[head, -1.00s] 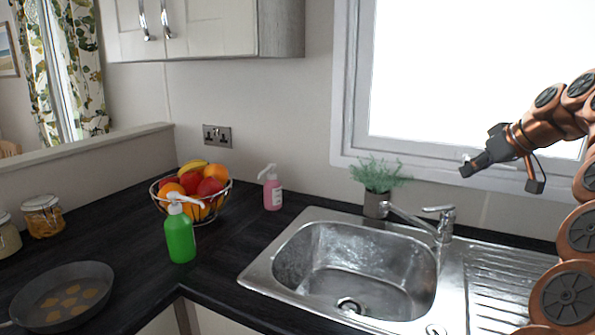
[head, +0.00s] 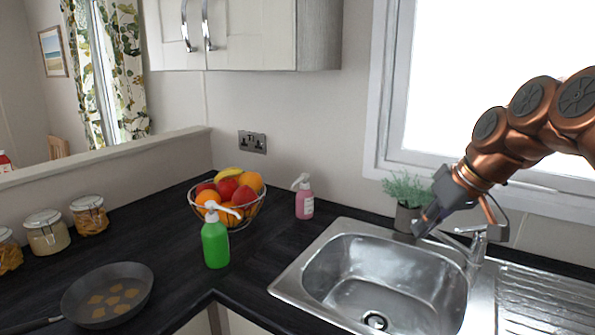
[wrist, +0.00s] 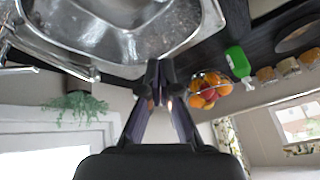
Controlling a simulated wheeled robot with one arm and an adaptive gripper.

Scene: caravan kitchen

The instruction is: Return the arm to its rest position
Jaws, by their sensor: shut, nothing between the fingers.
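My gripper (head: 425,225) is shut and empty. In the head view it hangs in the air at the right, in front of the window's lower part, pointing down and to the left. It overlaps the potted plant and the tap in the picture. My copper-coloured arm (head: 520,125) reaches in from the right edge, bent. In the wrist view the shut fingers of my gripper (wrist: 160,80) show in the middle, with the scene upside down and nothing between them.
Below is the steel sink (head: 345,245) with its tap (head: 478,245). A potted plant (head: 405,190) stands behind it. A pink bottle (head: 304,203), fruit basket (head: 228,210), green bottle (head: 215,243), pan (head: 150,290) and several jars (head: 47,235) are left. A cupboard (head: 260,35) hangs above.

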